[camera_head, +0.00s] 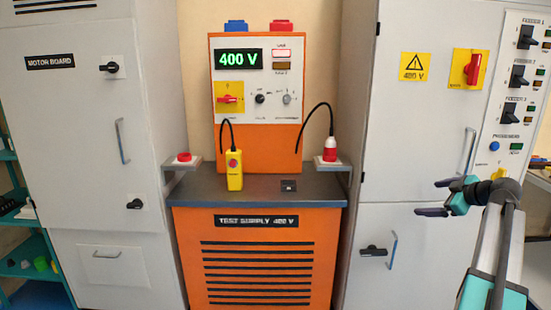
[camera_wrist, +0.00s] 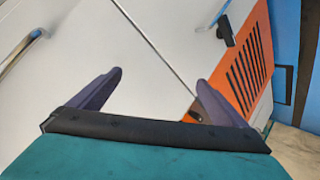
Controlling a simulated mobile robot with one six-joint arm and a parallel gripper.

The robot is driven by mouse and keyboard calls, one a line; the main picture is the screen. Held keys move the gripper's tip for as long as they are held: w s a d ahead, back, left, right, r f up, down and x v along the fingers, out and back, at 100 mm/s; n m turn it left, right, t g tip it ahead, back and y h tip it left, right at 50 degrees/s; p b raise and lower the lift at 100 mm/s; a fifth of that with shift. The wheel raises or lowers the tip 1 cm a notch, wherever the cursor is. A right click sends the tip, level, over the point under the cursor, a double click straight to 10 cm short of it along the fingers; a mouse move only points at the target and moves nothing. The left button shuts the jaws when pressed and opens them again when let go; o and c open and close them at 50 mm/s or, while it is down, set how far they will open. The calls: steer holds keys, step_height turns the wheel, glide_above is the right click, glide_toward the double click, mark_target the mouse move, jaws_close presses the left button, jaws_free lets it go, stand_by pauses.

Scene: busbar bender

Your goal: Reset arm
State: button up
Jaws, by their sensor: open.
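My gripper (camera_head: 435,198) is at the right in the head view, in front of the right white cabinet (camera_head: 419,115). Its two dark fingers point left and are apart, with nothing between them. In the wrist view the fingers (camera_wrist: 160,85) are also spread and empty, with the white cabinet doors behind them. My arm reaches up from the lower right of the head view.
An orange test supply (camera_head: 257,259) stands in the middle, its display reading 400 V. A yellow handheld device (camera_head: 234,172) and a red-and-white plug (camera_head: 330,149) stand there. A white motor board cabinet (camera_head: 85,170) is left. Door handles (camera_head: 470,150) project near my gripper.

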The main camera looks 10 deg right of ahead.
steer(key=w+a+f+m+g+y+p, duration=0.2)
steer(key=w+a+f+m+g+p, duration=0.15)
steer(key=a+f, duration=1.45)
steer(key=s+a+f+m+g+y+p, duration=0.1)
steer(key=s+a+f+g+p, duration=0.1)
steer(key=a+f, duration=0.65)
steer(key=s+a+f+m+g+p, duration=0.1)
steer(key=s+a+f+g+p, duration=0.15)
steer(key=a+f, duration=0.55)
steer(key=s+a+f+m+g+p, duration=0.1)
steer(key=s+a+f+g+p, duration=0.3)
steer(key=s+a+f, duration=0.95)
steer(key=s+a+f+g+h+p, duration=0.1)
steer(key=s+a+g, duration=0.1)
steer(key=s, duration=0.9)
steer(key=s+a+f+m+g+h+p, duration=0.1)
steer(key=s+a+g+h+p, duration=0.1)
steer(key=s, duration=0.9)
steer(key=shift+a+f+g+h, duration=0.3)
steer(key=shift+a+g, duration=0.3)
steer(key=shift+a, duration=0.15)
steer(key=shift+w, duration=0.1)
